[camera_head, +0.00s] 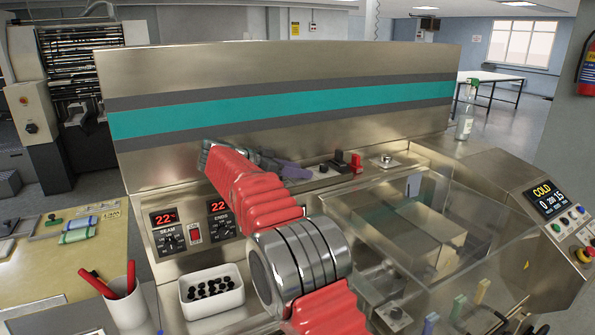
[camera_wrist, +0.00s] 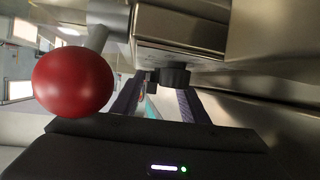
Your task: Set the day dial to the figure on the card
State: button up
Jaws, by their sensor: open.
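My gripper (camera_head: 291,170) is low in front of the steel back panel, at the ledge, and its purple fingers show in part beyond my red arm sleeve. In the wrist view, my gripper (camera_wrist: 160,98) has its two fingers apart. A dark round knob (camera_wrist: 174,76) under a steel block shows between the fingers, apparently farther off; I cannot tell if they touch it or if it is the day dial. No dial figures are readable. A small lettered card (camera_head: 111,214) lies on the left table, too small to read; I cannot tell if it is the task's card.
A red ball (camera_wrist: 73,82) on a steel rod is close at the left of the wrist view. Black and red parts (camera_head: 356,162) stand on the ledge right of my gripper. A clear cover (camera_head: 455,215), a white bin (camera_head: 211,291) and a bottle (camera_head: 465,115) are around.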

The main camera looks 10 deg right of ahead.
jog(key=v, duration=1.4)
jog(key=shift+w+d, duration=0.1)
